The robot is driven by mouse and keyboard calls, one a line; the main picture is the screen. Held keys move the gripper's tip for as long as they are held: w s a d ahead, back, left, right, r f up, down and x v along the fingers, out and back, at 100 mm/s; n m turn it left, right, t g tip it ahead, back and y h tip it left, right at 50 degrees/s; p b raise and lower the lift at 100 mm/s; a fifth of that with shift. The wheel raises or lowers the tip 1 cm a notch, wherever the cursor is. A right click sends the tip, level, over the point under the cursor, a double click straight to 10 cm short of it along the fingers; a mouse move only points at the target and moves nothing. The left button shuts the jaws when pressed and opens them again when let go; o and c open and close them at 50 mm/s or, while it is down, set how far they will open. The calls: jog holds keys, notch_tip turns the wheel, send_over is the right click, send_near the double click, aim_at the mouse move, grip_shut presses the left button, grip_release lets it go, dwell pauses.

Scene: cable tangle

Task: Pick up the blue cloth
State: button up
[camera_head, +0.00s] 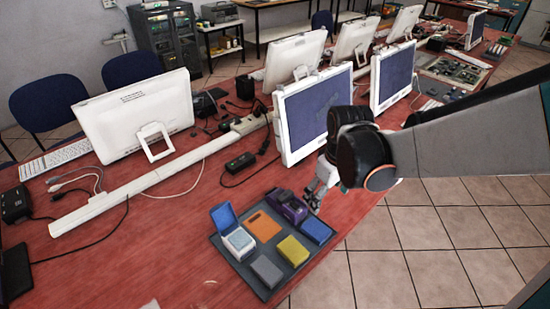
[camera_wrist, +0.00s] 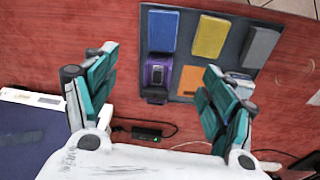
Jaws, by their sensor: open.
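The blue cloth (camera_head: 317,229) is a flat, folded-looking rectangle at the right corner of a dark tray (camera_head: 272,289). In the wrist view the blue cloth (camera_wrist: 163,31) lies at the top of the gap between my fingers, beyond the fingertips. My gripper (camera_head: 316,194) is open and empty, apart from the cloth and close to the purple device (camera_head: 290,207). In the wrist view, my gripper (camera_wrist: 160,66) has its two teal fingers wide apart, with the purple device (camera_wrist: 158,73) between them.
A yellow block (camera_head: 293,250), a grey block (camera_head: 267,271), an orange piece (camera_head: 263,226) and a blue-lidded box (camera_head: 239,242) share the tray. A monitor (camera_head: 315,112) stands behind my gripper. A black adapter (camera_head: 240,162) and cables lie on the red table.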

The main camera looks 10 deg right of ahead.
notch_tip(320, 180, down, 5)
jog(key=w+n+g+p, duration=0.2)
jog(key=w, duration=0.1)
jog(key=b, duration=0.3)
send_over(316, 229)
notch_tip(316, 229, down, 9)
jog(key=shift+f, duration=0.15)
jog(key=shift+f+b, duration=1.45)
jog(key=shift+f, duration=1.2)
jog(key=shift+r, duration=0.1)
jog(key=shift+c, duration=0.3)
jog(key=c, duration=1)
